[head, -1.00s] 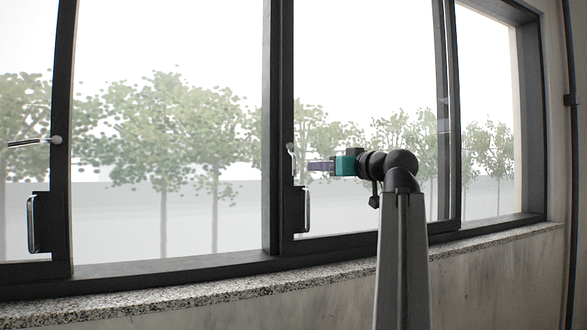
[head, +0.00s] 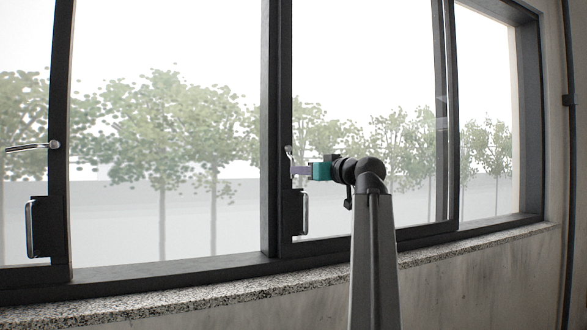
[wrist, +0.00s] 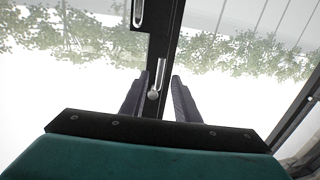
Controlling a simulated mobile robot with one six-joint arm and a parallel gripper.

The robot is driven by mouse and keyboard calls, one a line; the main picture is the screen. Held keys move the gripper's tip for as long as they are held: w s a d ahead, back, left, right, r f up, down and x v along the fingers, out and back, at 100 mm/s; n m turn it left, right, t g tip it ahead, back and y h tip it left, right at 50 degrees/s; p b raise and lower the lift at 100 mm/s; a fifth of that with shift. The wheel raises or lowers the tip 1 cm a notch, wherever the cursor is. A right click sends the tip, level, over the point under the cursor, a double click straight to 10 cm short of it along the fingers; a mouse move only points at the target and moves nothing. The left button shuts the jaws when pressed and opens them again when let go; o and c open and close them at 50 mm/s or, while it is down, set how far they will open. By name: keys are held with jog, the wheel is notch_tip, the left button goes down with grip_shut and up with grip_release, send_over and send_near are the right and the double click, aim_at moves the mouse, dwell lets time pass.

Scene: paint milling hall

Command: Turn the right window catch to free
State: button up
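The right window catch (head: 290,156) is a small pale lever on the dark upright of the right sash, its round knob at the top and the lever pointing down. In the wrist view, which looks upside down, the catch (wrist: 161,72) lies between the two dark fingers. My gripper (head: 293,170) has its fingertips at the lever's lower part in the head view. In the wrist view my gripper (wrist: 159,78) is open, with a gap on each side of the lever. Contact with the lever cannot be seen.
A black pull handle (head: 302,213) sits just below the catch. The left window catch (head: 36,147) lies about level on the left sash, above another pull handle (head: 32,226). A speckled stone sill (head: 210,302) runs under the windows.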

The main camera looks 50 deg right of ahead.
jog(key=shift+w+d+p, duration=0.2)
jog(key=shift+w+p, duration=0.05)
jog(key=shift+w, duration=0.75)
jog(key=shift+w+d+p, duration=0.15)
jog(key=shift+w+p, duration=0.1)
jog(key=shift+w, duration=0.75)
jog(key=shift+w+d+p, duration=0.2)
jog(key=shift+w+p, duration=0.05)
jog(key=shift+w, duration=0.75)
grip_shut()
